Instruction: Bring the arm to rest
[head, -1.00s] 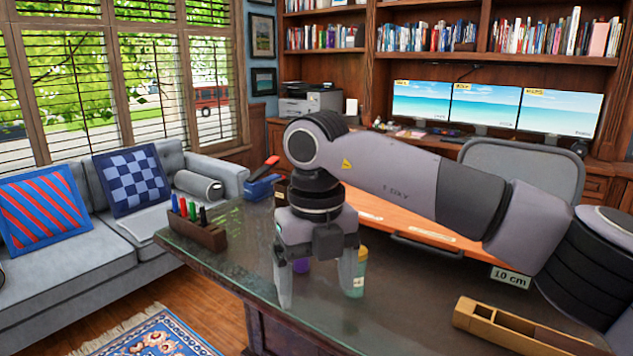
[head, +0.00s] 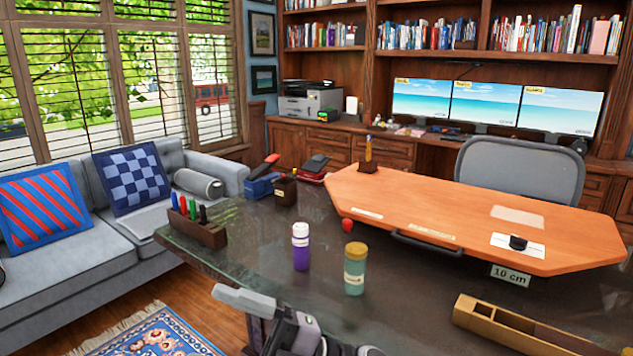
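My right gripper (head: 245,325) is low at the bottom edge, in front of the desk's near edge. Its grey fingers stand apart with a gap between them, and nothing shows in it. The lower finger and most of the arm are cut off by the frame. My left gripper is not in view.
On the dark desk (head: 400,310) stand a purple bottle (head: 301,252), a green jar with a yellow lid (head: 355,275), a pen holder (head: 200,232) and a wooden tray (head: 480,318). An orange board (head: 450,215) lies behind. A sofa (head: 85,260) is at left.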

